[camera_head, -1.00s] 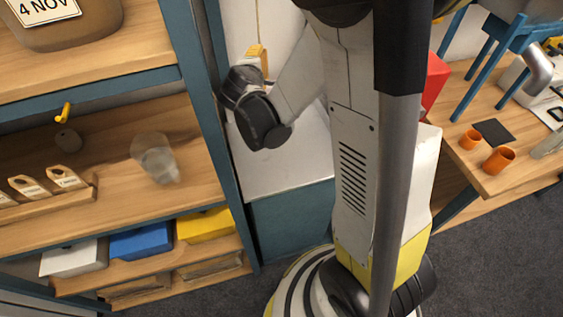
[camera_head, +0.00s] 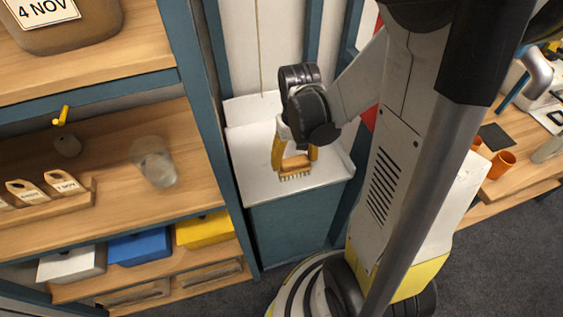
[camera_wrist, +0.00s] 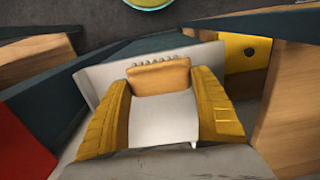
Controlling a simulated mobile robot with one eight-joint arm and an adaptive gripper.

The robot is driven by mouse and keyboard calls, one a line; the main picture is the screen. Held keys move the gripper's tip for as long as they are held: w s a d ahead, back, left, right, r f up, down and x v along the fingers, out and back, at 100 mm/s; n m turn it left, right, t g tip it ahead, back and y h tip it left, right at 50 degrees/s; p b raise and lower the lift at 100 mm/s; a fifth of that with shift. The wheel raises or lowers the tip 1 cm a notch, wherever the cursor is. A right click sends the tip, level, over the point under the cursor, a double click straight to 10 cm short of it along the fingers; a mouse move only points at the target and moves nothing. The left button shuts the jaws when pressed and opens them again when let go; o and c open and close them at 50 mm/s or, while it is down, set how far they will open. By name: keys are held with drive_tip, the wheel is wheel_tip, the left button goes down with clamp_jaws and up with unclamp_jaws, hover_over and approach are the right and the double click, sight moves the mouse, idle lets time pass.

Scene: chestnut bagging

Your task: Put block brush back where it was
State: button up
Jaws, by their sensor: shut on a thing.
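The block brush (camera_head: 294,169) has a wooden block and pale bristles that point down. My gripper (camera_head: 296,158) has yellow fingers and is shut on the brush, one finger at each end of the block. It holds the brush over the white top of a teal cabinet (camera_head: 247,187). Whether the bristles touch that top cannot be told. In the wrist view the brush (camera_wrist: 160,77) sits between the two ribbed yellow fingers (camera_wrist: 162,100), with its bristles at the far edge.
Wooden shelves (camera_head: 110,150) stand left of the cabinet, holding a clear cup (camera_head: 154,162), a tag rack (camera_head: 50,200) and blue (camera_head: 139,248) and yellow bins (camera_head: 203,229). At right a table carries an orange cup (camera_head: 502,164). The white top around the brush looks clear.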

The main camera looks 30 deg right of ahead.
drive_tip(key=w+f+b, duration=0.1)
drive_tip(key=w+f, duration=0.2)
drive_tip(key=w+d+f+b, duration=0.1)
drive_tip(key=w+f+b, duration=0.1)
drive_tip(key=w+f, duration=0.1)
drive_tip(key=w+f+b, duration=0.2)
drive_tip(key=w+f, duration=0.1)
drive_tip(key=shift+d+f, duration=0.35)
drive_tip(key=shift+d, duration=0.05)
drive_tip(key=shift+s+r, duration=0.1)
drive_tip(key=shift+c, duration=1)
drive_tip(key=o, duration=1.2)
drive_tip(key=shift+o, duration=0.2)
wheel_tip(320, 180, up, 12)
drive_tip(key=p, duration=0.5)
drive_tip(key=shift+p, duration=0.3)
